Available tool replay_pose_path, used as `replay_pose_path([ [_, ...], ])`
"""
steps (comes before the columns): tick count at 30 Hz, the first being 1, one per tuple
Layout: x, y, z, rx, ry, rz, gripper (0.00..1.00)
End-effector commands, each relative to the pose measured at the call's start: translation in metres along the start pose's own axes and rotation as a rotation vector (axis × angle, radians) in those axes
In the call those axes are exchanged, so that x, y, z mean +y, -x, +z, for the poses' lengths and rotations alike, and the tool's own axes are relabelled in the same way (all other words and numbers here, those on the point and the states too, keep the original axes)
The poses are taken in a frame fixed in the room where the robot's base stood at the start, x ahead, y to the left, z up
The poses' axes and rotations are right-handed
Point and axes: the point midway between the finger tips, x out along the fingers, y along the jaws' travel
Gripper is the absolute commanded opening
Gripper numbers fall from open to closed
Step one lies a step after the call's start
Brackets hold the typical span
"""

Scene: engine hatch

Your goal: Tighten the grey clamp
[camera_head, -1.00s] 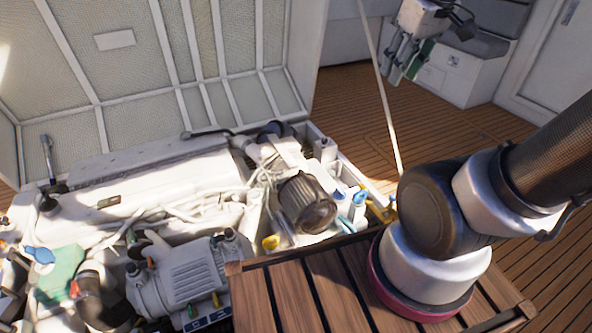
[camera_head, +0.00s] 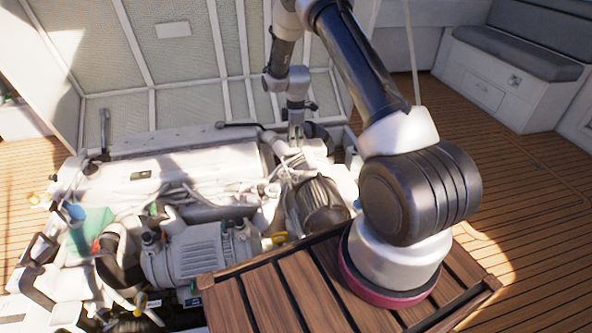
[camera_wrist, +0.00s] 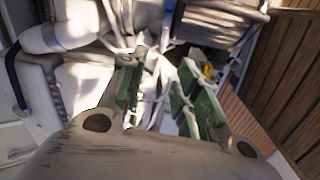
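My gripper (camera_head: 296,138) hangs fingers-down over the back of the engine bay, above the hoses near the dark ribbed cylinder. In the wrist view my gripper (camera_wrist: 160,78) shows two fingers with green pads, spread apart with nothing held between them. Pale hoses and fittings lie below and beyond the fingertips. I cannot single out the grey clamp; it may be among the hoses or hidden by the gripper. Whether the fingertips touch anything is unclear.
The raised hatch lid (camera_head: 190,75) stands behind the engine. The dark ribbed cylinder (camera_head: 318,203) and a grey ribbed housing (camera_head: 197,255) rise from the bay. A slatted wooden platform (camera_head: 285,296) lies in front. The deck (camera_head: 530,190) at right is clear.

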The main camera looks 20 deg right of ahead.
Motion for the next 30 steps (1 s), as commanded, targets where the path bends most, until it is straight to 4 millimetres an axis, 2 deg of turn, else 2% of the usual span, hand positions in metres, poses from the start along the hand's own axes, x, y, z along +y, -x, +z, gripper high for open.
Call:
replay_pose_path([
  [1,-0.001,-0.025,0.001,-0.004,0.03,-0.014,0.32],
  [3,-0.002,-0.049,0.002,-0.005,0.07,-0.022,0.32],
  [6,-0.003,-0.07,0.003,-0.007,0.105,-0.03,0.32],
  [21,-0.006,-0.144,0.004,-0.007,0.122,-0.034,0.32],
  [24,-0.007,-0.153,0.004,-0.008,0.122,-0.035,0.32],
  [30,-0.006,-0.158,0.004,-0.007,0.122,-0.033,0.32],
])
